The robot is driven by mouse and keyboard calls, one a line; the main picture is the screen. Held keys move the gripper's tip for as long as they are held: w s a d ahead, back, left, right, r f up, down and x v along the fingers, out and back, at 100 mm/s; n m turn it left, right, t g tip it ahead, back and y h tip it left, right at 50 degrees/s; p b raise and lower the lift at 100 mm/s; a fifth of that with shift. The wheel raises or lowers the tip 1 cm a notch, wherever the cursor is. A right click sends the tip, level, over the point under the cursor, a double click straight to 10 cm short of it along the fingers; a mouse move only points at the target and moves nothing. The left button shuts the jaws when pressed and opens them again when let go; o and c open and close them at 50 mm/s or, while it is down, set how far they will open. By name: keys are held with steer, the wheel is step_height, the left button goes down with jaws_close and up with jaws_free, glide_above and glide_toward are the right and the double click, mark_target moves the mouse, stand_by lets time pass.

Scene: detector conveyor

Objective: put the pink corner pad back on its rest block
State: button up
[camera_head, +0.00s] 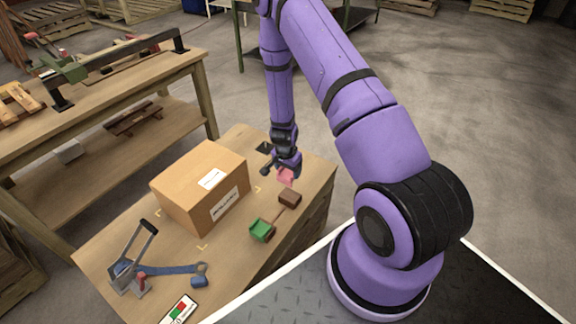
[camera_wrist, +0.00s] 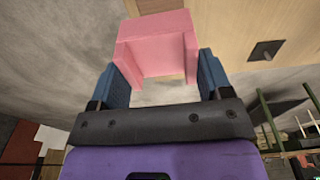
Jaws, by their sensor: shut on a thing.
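The pink corner pad (camera_wrist: 158,45) is between the two blue fingers of my gripper (camera_wrist: 160,85) in the wrist view. In the head view the pink pad (camera_head: 286,176) is at the end of my arm, near the right edge of the table (camera_head: 235,268); its exact height above the table is unclear. My gripper (camera_head: 288,166) is shut on the pad and partly hidden by my wrist. A brown block (camera_head: 290,197) lies just in front of the pad. I cannot tell which block is the pink pad's rest.
A cardboard box (camera_head: 200,187) stands left of the gripper, with pale corner marks around it. A strapping tool (camera_head: 132,262) with a blue strap (camera_head: 170,270) lies at the front left. A dark square plate (camera_head: 265,148) is behind the gripper.

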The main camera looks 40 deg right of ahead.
mark_target(286, 176)
steer(key=shift+f, duration=4.6)
steer(key=shift+f, duration=2.25)
steer(key=o, duration=1)
steer(key=shift+r, duration=0.1)
steer(key=r, duration=0.3)
steer(key=a+r, duration=0.1)
steer(key=r, duration=0.6)
steer(key=shift+s+a+r, duration=0.15)
steer(key=shift+s+r, duration=0.05)
steer(key=shift+r, duration=0.1)
